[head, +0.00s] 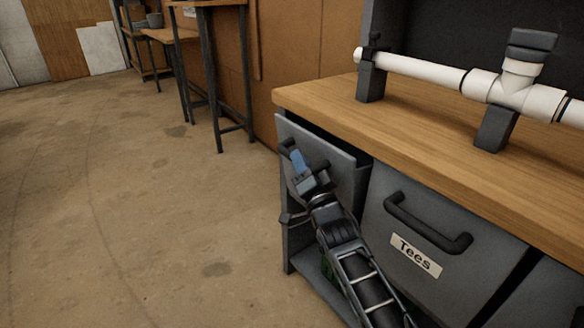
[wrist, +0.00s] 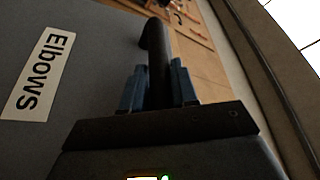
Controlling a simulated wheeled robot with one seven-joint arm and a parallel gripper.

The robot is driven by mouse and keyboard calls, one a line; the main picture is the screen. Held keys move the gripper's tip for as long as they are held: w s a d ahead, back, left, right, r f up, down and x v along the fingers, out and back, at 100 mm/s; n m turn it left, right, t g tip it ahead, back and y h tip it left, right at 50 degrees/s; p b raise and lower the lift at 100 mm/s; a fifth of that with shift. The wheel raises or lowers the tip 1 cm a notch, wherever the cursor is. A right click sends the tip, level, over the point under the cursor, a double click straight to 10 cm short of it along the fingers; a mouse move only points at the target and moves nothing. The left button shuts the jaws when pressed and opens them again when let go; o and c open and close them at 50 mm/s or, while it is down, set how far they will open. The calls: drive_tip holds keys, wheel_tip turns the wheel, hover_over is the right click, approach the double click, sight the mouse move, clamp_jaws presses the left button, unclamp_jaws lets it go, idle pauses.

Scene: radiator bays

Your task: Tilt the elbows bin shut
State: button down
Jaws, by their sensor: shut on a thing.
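The elbows bin (head: 319,139) is the grey tilting bin at the left end of the bench. Its top edge leans out from the bench front, leaving a dark gap behind it. In the wrist view its grey front (wrist: 85,40) fills the left side, with a white "Elbows" label (wrist: 38,75). My gripper (head: 298,162) is at the bin's front. In the wrist view its blue fingers (wrist: 158,85) stand on both sides of the black bar handle (wrist: 157,45) and are shut on it. My arm hides much of the bin's lower front in the head view.
The closed "Tees" bin (head: 421,240) with a black handle is directly to the right. The wooden bench top (head: 420,125) overhangs the bins and carries a white pipe (head: 425,72) on black supports. Open floor (head: 130,200) lies to the left, with a tall table (head: 215,75) farther back.

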drive_tip(key=shift+w+d+r+m+h+p, duration=0.3)
drive_tip(key=shift+w+d+m, duration=0.3)
drive_tip(key=shift+d, duration=0.2)
drive_tip(key=shift+w+d+r+m+h+p, duration=0.2)
drive_tip(key=shift+w+d+r+m, duration=0.1)
drive_tip(key=shift+w+d+m, duration=0.4)
drive_tip(key=shift+s+d+r, duration=0.1)
drive_tip(key=shift+s+d, duration=0.1)
drive_tip(key=shift+d, duration=0.1)
drive_tip(key=c, duration=1)
unclamp_jaws()
drive_tip(key=shift+o, duration=0.2)
drive_tip(key=shift+a, duration=0.1)
drive_tip(key=shift+s+f, duration=0.1)
drive_tip(key=shift+f, duration=0.1)
drive_tip(key=p, duration=0.2)
approach(314, 153)
drive_tip(key=w, duration=0.1)
drive_tip(key=shift+w+a+r, duration=0.1)
drive_tip(key=shift+w+r, duration=0.05)
drive_tip(key=shift+r, duration=0.15)
